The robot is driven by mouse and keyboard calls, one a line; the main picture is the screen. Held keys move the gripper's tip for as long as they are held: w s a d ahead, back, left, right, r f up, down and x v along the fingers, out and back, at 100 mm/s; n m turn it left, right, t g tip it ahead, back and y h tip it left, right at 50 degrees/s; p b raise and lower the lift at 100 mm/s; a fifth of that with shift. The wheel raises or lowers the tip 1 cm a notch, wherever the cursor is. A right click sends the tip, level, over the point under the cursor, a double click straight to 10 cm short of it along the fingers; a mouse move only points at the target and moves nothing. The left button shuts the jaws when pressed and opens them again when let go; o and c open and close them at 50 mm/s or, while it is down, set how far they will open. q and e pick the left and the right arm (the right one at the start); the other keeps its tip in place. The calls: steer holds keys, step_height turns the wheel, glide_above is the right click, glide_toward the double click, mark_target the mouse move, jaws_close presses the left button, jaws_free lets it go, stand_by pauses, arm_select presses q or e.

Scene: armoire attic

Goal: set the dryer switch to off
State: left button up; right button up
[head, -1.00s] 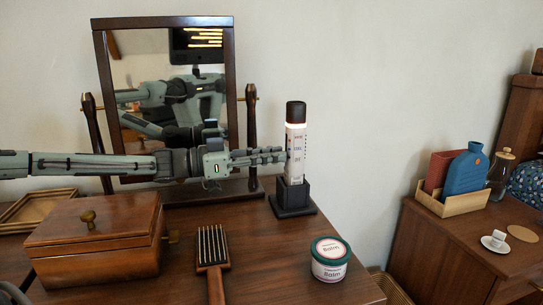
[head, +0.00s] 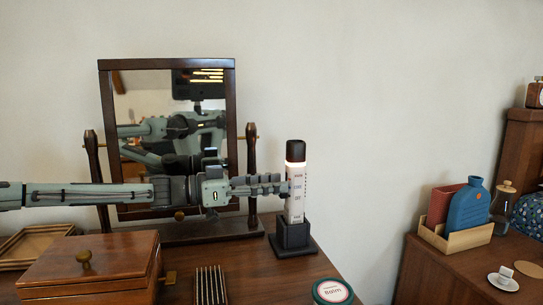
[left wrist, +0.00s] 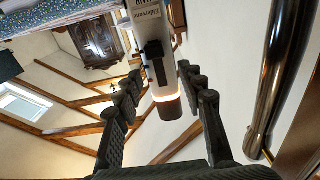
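The dryer (head: 296,205) is a white upright cylinder with a black cap and a glowing band, standing in a black holder (head: 293,238). Small labels run down its front. The left wrist view shows the dryer (left wrist: 165,88) upside down, with a dark raised part, perhaps the switch (left wrist: 155,56), on its side; its setting cannot be told. My left gripper (head: 287,187) points right at the dryer's upper body. In the left wrist view its fingers (left wrist: 160,75) are spread, with the dryer's upper part seen between their tips. Contact cannot be told. My right gripper is not in view.
A framed mirror (head: 104,100) stands behind my left arm.

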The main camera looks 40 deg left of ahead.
mark_target(287, 151)
arm_select(q)
step_height(287, 151, up, 7)
steer(key=shift+r, duration=0.15)
stand_by(0.6)
